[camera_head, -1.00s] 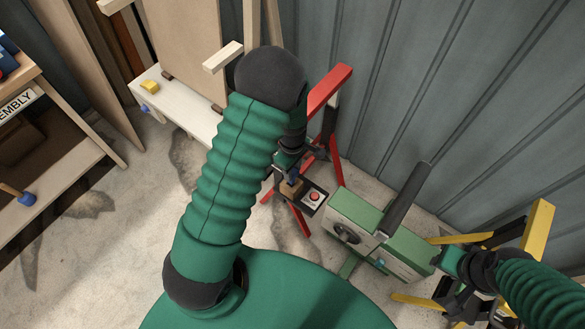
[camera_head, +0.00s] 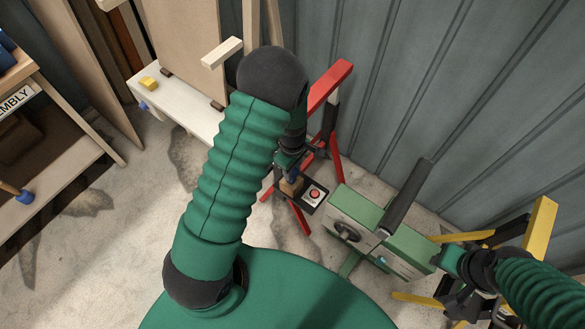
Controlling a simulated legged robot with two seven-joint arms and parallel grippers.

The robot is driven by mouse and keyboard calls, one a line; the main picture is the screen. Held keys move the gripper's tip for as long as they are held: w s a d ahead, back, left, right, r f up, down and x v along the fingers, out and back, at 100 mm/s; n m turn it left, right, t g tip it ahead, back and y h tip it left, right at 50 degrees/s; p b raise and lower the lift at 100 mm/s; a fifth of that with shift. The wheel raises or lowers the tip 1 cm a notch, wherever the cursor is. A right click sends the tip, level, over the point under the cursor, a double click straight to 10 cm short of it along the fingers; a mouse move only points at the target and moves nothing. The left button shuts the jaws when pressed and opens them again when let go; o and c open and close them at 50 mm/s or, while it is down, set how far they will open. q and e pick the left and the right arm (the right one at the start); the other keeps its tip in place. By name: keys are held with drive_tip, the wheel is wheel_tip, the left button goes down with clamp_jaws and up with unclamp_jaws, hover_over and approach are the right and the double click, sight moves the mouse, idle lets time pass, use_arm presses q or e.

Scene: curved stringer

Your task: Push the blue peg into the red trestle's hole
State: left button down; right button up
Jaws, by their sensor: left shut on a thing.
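The red trestle (camera_head: 330,85) stands in the middle against the grey wall, its top bar and legs partly hidden by my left arm. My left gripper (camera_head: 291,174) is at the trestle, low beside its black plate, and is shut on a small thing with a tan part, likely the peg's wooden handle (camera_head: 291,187). The blue of this peg is hardly visible now, and the hole is hidden. Whether the peg is in the hole I cannot tell. My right gripper (camera_head: 465,308) is at the lower right by the yellow trestle; its fingers are dark and unclear.
A green machine (camera_head: 385,238) with a black bar stands right of the red trestle. A yellow trestle (camera_head: 540,228) is at the right. A white bench (camera_head: 175,103) and a wooden shelf (camera_head: 70,130) are at the left.

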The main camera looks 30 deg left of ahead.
use_arm(q)
drive_tip(key=shift+f+b, duration=0.3)
drive_tip(key=shift+f, duration=0.2)
drive_tip(key=c, duration=0.9)
unclamp_jaws()
drive_tip(key=shift+c, duration=0.2)
drive_tip(key=shift+r, duration=0.15)
wheel_tip(320, 180, up, 16)
drive_tip(key=p, duration=0.3)
drive_tip(key=shift+r, duration=0.2)
